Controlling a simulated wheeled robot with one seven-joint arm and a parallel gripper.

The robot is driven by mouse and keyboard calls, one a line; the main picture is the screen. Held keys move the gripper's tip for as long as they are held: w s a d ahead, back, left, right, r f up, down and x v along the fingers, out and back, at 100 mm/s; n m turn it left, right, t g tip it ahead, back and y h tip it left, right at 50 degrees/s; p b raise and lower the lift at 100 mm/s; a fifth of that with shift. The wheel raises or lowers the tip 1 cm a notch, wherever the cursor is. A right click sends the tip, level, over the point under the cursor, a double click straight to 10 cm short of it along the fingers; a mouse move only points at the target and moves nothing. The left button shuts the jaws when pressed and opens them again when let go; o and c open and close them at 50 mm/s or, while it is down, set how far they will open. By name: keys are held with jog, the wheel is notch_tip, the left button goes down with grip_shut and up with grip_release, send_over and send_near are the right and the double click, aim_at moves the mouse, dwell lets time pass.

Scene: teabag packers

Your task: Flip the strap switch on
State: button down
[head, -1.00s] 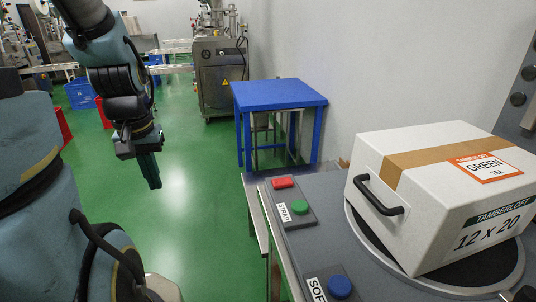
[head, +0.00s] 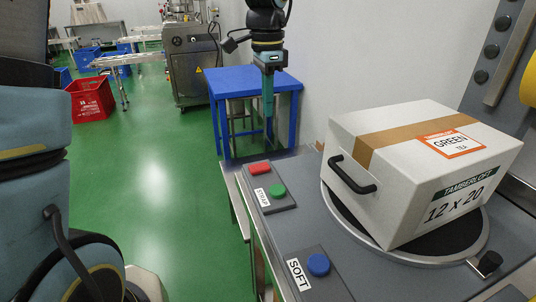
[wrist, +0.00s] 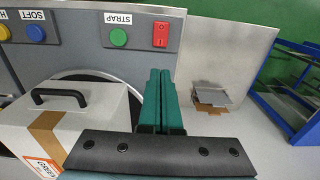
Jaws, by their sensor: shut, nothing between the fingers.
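The red strap switch (head: 259,169) sits on a dark plate at the far left corner of the grey machine top, with a green button (head: 277,190) and a STRAP label (head: 262,197) beside it. In the wrist view the red rocker switch (wrist: 160,35) shows whole, with small white marks; I cannot tell which side is pressed. My gripper (head: 268,112) points down beyond the switch in the head view, raised and apart from it. In the wrist view the shut green fingers (wrist: 162,75) are empty and show just below the switch in the picture.
A white tea carton (head: 400,185) with a black handle stands on a round turntable (head: 385,248), right of the switch. A blue SOFT button (head: 318,264) sits nearer. A blue table (head: 225,85) stands behind. Green floor on the left is open.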

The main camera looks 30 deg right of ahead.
aim_at(268, 164)
jog(key=shift+f, duration=0.15)
notch_tip(268, 164, down, 14)
jog(key=p, duration=0.4)
jog(key=shift+r, duration=0.25)
jog(key=shift+f, duration=0.15)
jog(key=shift+d+f+b, duration=0.2)
jog(key=shift+f+b, duration=0.15)
jog(key=shift+r, duration=0.1)
jog(key=shift+a, duration=0.15)
jog(key=shift+w+a+r+p, duration=0.1)
jog(key=shift+a+r+p, duration=0.25)
jog(key=shift+a+p, duration=0.2)
